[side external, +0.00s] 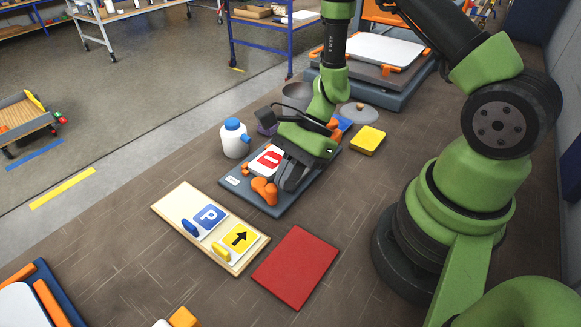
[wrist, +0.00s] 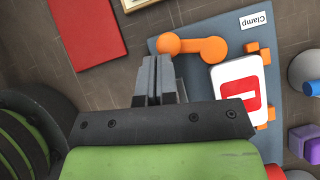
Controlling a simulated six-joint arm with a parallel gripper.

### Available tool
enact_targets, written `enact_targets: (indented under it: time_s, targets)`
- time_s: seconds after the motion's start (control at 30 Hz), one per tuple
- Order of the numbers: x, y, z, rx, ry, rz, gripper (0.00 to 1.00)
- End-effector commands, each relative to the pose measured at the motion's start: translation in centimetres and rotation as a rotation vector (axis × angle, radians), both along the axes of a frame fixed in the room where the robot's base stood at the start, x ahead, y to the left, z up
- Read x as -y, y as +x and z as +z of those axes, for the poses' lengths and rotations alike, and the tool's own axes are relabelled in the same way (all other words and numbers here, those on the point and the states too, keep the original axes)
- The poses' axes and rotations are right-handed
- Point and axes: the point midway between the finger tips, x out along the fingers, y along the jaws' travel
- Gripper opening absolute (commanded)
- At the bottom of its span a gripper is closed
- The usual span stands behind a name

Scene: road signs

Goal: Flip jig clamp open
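The jig is a dark blue-grey board (side external: 245,191) labelled "Clamp"; it also shows in the wrist view (wrist: 226,26). A white sign plate (side external: 268,158) with a red no-entry mark lies on it, between small orange blocks; in the wrist view the plate (wrist: 240,84) is clear.
A wooden tray (side external: 161,207) holds a blue parking sign and a yellow arrow sign. A red panel (side external: 296,267) lies beside it. A white bottle (side external: 234,145), a yellow block (side external: 368,140) and a grey lid (side external: 358,112) stand around the jig.

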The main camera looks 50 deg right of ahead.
Motion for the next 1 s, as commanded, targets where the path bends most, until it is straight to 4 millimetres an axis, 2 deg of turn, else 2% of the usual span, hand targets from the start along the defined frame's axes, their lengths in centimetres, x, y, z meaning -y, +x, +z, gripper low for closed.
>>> enact_targets:
  time_s: [0.6,1.0]
  targets:
    - [-3.8,0.2,0.0,-0.001,0.000,0.002,0.00]
    - [-5.2,0.9,0.0,0.000,0.000,0.001,0.00]
